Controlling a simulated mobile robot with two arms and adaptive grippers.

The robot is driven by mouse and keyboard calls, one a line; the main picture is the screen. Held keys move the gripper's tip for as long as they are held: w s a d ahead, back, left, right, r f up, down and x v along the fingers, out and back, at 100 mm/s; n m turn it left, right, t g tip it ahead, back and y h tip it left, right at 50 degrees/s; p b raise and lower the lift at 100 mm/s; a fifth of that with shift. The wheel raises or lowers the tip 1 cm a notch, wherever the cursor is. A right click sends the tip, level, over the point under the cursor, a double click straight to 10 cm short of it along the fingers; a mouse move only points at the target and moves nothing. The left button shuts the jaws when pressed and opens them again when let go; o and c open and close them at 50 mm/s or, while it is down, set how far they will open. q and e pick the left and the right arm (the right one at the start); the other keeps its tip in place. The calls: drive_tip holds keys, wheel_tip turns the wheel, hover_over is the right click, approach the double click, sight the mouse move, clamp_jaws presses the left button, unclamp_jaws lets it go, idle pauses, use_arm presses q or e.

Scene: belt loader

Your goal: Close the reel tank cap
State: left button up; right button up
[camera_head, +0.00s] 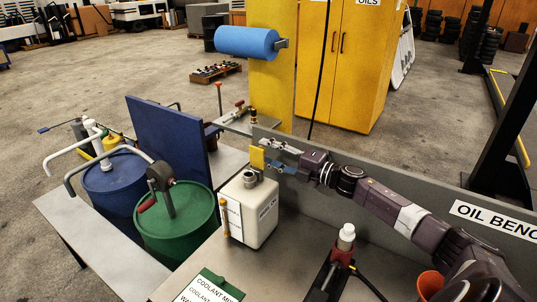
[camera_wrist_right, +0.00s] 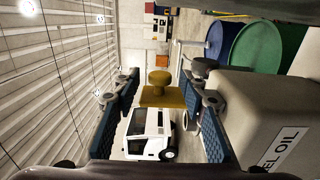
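The reel tank is a cream box (camera_head: 262,214) on the bench. Its grey neck (camera_head: 250,178) sticks up from its top. In the wrist view its side (camera_wrist_right: 265,100) bears a label partly reading "OIL". A yellow cap (camera_head: 257,158) stands upright beside and above the neck, so the neck is uncovered. In the wrist view the cap (camera_wrist_right: 162,97) appears between my fingertips. My right gripper (camera_head: 272,155) is open, one finger above the other, just right of the cap. I cannot tell whether a fingertip touches it. My left gripper is out of view.
A green drum (camera_head: 180,232) with a crank pump and a blue drum (camera_head: 112,190) stand left of the tank. A grey back panel (camera_head: 390,185) runs along the bench. A white-capped bottle (camera_head: 346,236), an orange cup (camera_head: 430,283) and a green sign (camera_head: 215,288) are nearer me.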

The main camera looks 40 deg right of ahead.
drive_tip(key=shift+w, duration=0.1)
drive_tip(key=shift+c, duration=0.4)
clamp_jaws()
